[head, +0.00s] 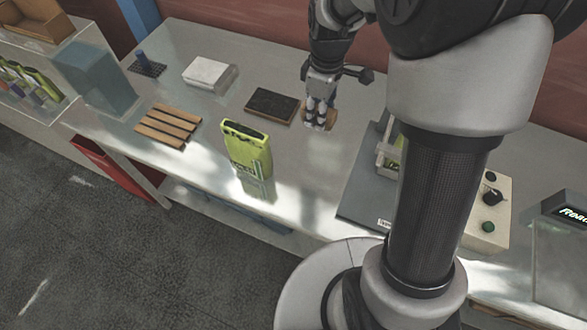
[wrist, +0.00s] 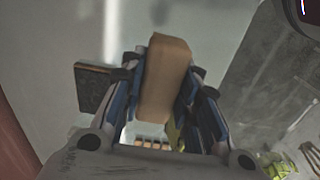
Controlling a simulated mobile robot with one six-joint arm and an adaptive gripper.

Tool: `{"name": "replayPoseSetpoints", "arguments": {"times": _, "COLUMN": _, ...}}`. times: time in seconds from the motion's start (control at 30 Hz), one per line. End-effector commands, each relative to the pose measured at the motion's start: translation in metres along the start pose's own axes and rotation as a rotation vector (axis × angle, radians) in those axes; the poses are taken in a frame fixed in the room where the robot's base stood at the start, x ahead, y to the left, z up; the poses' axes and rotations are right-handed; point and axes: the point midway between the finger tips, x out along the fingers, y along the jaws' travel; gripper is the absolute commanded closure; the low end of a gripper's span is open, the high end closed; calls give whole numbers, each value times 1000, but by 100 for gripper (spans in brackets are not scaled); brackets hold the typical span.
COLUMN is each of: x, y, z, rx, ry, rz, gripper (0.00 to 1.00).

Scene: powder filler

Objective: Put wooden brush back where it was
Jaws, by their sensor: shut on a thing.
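The wooden brush (wrist: 165,72) is a tan block held between the fingers of my gripper (wrist: 162,88) in the wrist view. In the head view my gripper (head: 319,106) points down, shut on the brush (head: 331,121), just right of a dark rectangular pad with a brown edge (head: 272,105). The brush is partly hidden behind the fingers there. I cannot tell whether its underside touches the table. The pad also shows in the wrist view (wrist: 93,88), left of the brush and apart from it.
A yellow-green container (head: 247,148) stands upright in front of the pad. A slatted wooden rack (head: 168,126), a white block (head: 210,74) and a dark mat with a blue post (head: 146,67) lie further left. A grey device (head: 361,205) is at right. Bare table (head: 315,165) lies between.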

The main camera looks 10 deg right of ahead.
Motion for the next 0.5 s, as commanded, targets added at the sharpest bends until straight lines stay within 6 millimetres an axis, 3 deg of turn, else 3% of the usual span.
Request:
{"name": "replayPoseSetpoints", "arguments": {"times": 0.17, "x": 18, "y": -5, "z": -5, "rx": -17, "ry": 0, "rz": -3, "gripper": 90}}
{"name": "replayPoseSetpoints", "arguments": {"times": 0.5, "x": 107, "y": -6, "z": -3, "rx": -16, "ry": -2, "rz": -5, "gripper": 90}}
